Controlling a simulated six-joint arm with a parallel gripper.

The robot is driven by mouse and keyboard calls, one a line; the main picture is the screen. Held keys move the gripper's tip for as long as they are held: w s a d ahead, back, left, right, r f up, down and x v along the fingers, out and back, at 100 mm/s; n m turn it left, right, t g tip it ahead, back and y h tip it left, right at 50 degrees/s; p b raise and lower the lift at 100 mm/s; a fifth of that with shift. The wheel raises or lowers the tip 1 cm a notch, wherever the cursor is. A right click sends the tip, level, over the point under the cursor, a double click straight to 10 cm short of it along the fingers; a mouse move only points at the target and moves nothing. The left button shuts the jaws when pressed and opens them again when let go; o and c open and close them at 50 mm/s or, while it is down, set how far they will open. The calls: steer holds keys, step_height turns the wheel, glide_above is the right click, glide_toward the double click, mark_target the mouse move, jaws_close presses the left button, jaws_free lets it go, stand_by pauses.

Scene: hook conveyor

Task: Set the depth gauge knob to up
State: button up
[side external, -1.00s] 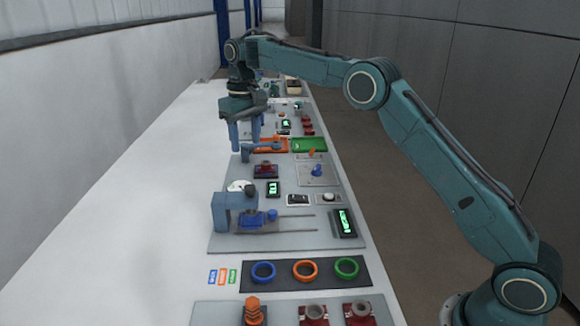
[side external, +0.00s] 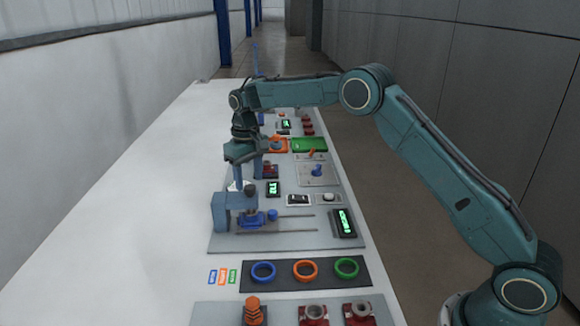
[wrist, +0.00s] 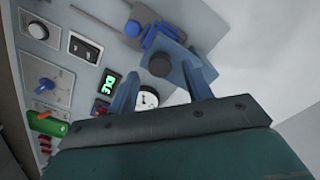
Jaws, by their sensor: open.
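No label marks the depth gauge knob legibly. A blue pointer knob (side external: 317,171) sits on a grey plate right of my gripper; it also shows in the wrist view (wrist: 45,84). A dark round knob (wrist: 160,65) tops the blue bracket (side external: 222,212), and a white round dial (wrist: 147,98) is beside it. A smaller blue knob (wrist: 132,28) is near the bracket's slide. My gripper (side external: 248,178) is open and empty, pointing down just behind the bracket. In the wrist view its fingers straddle the dark knob's line of sight; contact cannot be told.
Green displays (side external: 344,222) and switches (side external: 298,199) crowd the panel. A green tray (side external: 309,145) lies behind. Blue, orange and green rings (side external: 305,270) lie in front. The white table (side external: 130,190) is bare on the left.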

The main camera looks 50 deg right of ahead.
steer(key=shift+f, duration=1.4)
